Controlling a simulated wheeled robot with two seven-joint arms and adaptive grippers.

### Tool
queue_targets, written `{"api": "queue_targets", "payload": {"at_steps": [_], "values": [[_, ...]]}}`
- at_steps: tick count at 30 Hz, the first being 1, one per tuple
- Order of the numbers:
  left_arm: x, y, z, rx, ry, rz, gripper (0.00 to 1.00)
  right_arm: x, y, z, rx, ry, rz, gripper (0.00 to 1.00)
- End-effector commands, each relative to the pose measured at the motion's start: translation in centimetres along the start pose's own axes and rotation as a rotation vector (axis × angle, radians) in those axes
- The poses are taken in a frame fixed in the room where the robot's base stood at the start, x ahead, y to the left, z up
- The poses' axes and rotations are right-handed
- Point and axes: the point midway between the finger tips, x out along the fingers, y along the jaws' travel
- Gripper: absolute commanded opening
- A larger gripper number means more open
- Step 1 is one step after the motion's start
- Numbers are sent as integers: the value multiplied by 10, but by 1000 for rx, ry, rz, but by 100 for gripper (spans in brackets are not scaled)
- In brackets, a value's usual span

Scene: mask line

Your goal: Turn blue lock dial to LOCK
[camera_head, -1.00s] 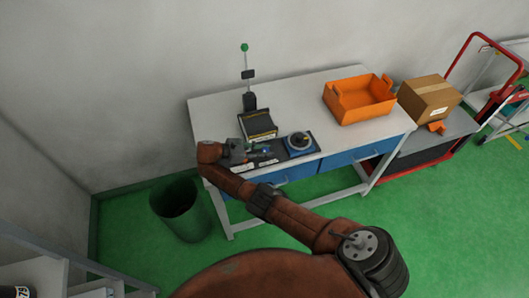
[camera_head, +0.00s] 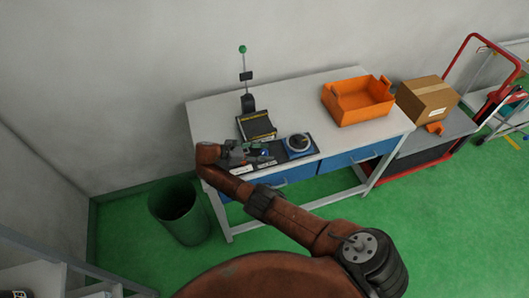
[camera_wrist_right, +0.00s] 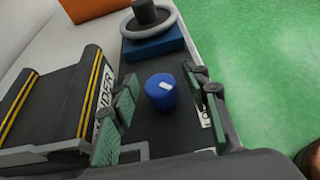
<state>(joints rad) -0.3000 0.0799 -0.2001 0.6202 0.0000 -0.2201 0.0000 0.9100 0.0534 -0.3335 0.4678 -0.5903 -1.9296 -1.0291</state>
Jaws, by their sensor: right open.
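The blue lock dial (camera_wrist_right: 161,92) is a small round blue knob with a white mark on its top, on a dark panel (camera_wrist_right: 168,127). My right gripper (camera_wrist_right: 160,78) is open, with green-padded fingers on either side of the dial. Dark gaps show between the pads and the dial. A white label (camera_wrist_right: 206,116) beside the dial is partly hidden by a finger. In the head view my right gripper (camera_head: 262,153) is low over the panel at the table's front edge. My left gripper is out of view.
A larger round handle on a blue base (camera_head: 299,144) stands right of the dial. A black block with yellow stripes (camera_head: 257,126) stands close behind the gripper.

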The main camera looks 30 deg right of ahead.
Motion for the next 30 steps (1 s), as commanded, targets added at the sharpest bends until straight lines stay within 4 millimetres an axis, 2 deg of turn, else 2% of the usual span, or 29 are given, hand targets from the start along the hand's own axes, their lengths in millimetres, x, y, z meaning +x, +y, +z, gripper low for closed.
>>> {"api": "queue_targets", "payload": {"at_steps": [5, 8, 13, 20, 30], "values": [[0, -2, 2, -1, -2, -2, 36, -8, 0, 0, 0, 1, 2, 42], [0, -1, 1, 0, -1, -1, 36, -22, 1, 0, -1, 1, 3, 42], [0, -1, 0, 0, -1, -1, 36, -56, 0, 1, -2, 0, 2, 42], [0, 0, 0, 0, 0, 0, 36, -70, 1, 0, -1, -1, 1, 42], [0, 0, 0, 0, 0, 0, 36, -75, 0, 0, 0, -1, 0, 42]]}}
